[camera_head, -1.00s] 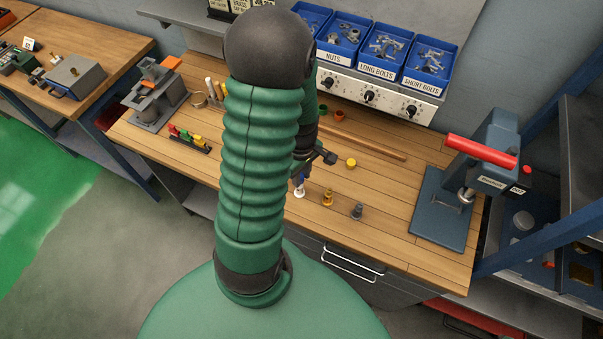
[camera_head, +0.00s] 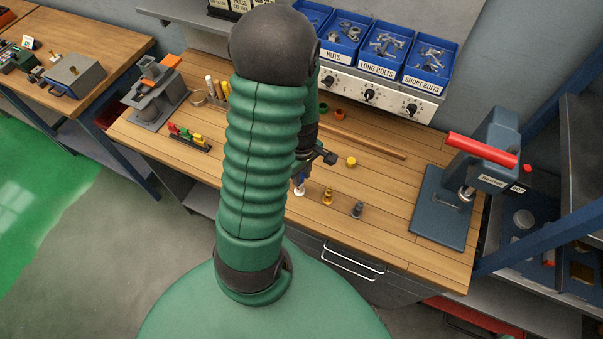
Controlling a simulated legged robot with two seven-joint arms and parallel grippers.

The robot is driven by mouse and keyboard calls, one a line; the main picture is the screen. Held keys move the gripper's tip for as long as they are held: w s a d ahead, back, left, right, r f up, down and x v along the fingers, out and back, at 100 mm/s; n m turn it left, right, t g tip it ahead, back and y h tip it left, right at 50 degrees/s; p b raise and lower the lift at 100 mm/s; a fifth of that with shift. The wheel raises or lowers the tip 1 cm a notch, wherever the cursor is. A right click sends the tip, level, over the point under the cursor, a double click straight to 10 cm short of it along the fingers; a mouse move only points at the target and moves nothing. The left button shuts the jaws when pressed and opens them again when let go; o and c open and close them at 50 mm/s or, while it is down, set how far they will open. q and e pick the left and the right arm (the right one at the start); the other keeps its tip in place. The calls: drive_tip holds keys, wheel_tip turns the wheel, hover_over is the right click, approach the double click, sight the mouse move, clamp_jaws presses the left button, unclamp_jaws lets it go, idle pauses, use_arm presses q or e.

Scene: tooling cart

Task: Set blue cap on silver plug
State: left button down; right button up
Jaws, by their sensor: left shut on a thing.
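My left arm rises through the middle of the view and hides part of the bench. Its left gripper (camera_head: 299,174) is small and partly covered by the arm. It is shut on the blue cap (camera_head: 299,181), a small blue patch low at the fingers. Right below the cap is a pale silver-white plug (camera_head: 299,191), upright on the bench near its front edge. Cap and plug line up and look touching, but I cannot tell whether the cap is fully seated. My right gripper is not in view.
A brass plug (camera_head: 327,197) and a dark grey plug (camera_head: 357,210) stand to the right. A yellow cap (camera_head: 351,161) lies behind them; red (camera_head: 340,114) and green (camera_head: 323,108) caps are farther back. A press (camera_head: 440,207) stands right. The bench (camera_head: 388,185) between is clear.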

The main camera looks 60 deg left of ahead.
use_arm(q)
drive_tip(key=shift+f, duration=0.2)
idle(0.3)
drive_tip(key=shift+f+b, duration=0.35)
drive_tip(key=shift+f, duration=0.2)
idle(0.5)
drive_tip(key=c, duration=1.1)
unclamp_jaws()
drive_tip(key=o, duration=0.5)
